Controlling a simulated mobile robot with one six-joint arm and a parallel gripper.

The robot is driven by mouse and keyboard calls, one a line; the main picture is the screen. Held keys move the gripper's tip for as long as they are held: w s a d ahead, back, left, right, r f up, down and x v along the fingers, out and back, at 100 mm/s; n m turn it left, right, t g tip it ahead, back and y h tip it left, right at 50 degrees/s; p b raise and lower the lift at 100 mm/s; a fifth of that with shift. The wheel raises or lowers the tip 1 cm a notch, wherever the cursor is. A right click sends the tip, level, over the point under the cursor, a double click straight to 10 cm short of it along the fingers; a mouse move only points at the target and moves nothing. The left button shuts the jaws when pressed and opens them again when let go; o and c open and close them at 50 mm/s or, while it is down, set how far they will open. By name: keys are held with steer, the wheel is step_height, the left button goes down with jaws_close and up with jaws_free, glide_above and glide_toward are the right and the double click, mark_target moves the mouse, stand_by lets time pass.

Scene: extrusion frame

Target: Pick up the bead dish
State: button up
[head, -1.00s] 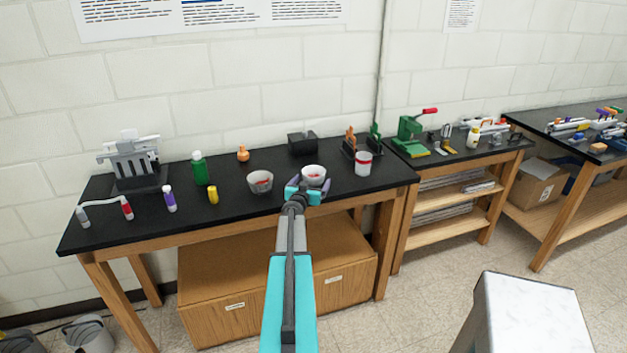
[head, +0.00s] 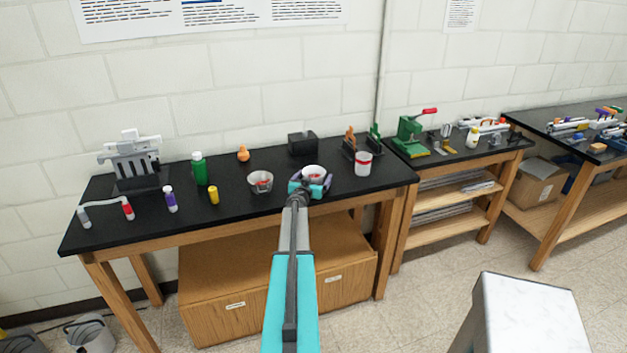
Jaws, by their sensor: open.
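Two small pale bowls with red bits inside stand on the black bench top. The right bowl (head: 313,171) is whiter, and the left bowl (head: 261,182) is greyer; I cannot tell for certain which one is the bead dish. My gripper (head: 313,181) is open at the right bowl, with its purple-grey fingers on either side of it. The gripper's body hides the bowl's near lower part. I cannot tell whether the fingers touch it.
A white cup with a red band (head: 363,164) stands close on the right. A black box (head: 302,143) is behind. A yellow cylinder (head: 213,195), a purple-labelled bottle (head: 170,199) and a green bottle (head: 199,169) stand left. The bench front is mostly clear.

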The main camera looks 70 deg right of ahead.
stand_by(0.3)
steer(key=c, duration=1.1)
steer(key=shift+r, duration=0.1)
step_height(320, 180, up, 10)
steer(key=shift+f+p, duration=0.1)
steer(key=shift+p, duration=1.1)
